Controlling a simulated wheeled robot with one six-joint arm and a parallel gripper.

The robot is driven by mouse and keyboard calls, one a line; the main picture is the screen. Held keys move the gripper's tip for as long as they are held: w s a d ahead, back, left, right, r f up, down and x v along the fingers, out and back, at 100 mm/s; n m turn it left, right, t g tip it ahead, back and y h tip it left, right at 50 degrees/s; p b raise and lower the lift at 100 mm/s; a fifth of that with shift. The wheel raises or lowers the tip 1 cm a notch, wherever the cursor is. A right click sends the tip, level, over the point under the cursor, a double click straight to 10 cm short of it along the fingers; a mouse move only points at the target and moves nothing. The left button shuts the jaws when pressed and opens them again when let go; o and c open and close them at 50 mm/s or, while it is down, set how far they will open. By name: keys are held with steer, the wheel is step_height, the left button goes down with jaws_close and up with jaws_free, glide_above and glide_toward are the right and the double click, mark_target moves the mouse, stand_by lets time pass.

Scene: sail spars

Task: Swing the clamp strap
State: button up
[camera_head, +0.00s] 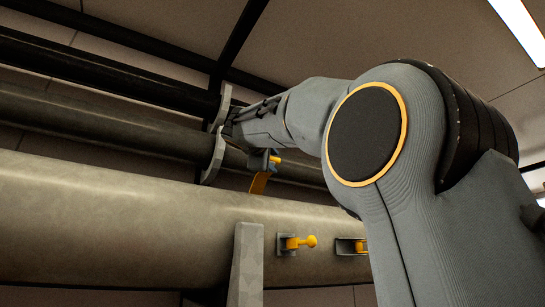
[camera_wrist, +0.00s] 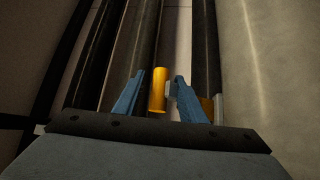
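The clamp strap (camera_head: 259,183) is a short orange-yellow band hanging below a grey block at the dark spars in the head view. A yellow peg (camera_head: 277,159) sticks out beside that block. In the wrist view a yellow cylinder (camera_wrist: 157,90), with a small grey piece at its right, shows between the blue fingers of my gripper (camera_wrist: 159,76). The fingers are apart, with a visible gap on the left of the cylinder. I cannot tell how deep it sits between them. An orange patch (camera_wrist: 207,106) is partly hidden behind the right finger. My gripper's tips are hard to make out in the head view.
A thick pale spar (camera_head: 120,220) runs across below, with a grey upright bracket (camera_head: 246,265) in front. Two more yellow-knobbed fittings (camera_head: 298,243) (camera_head: 352,246) sit on it. Dark spars (camera_head: 100,120) and a curved grey bracket (camera_head: 213,155) are close to my gripper.

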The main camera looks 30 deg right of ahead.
jaws_close()
steer(key=shift+f+b, duration=0.15)
steer(key=shift+b, duration=0.4)
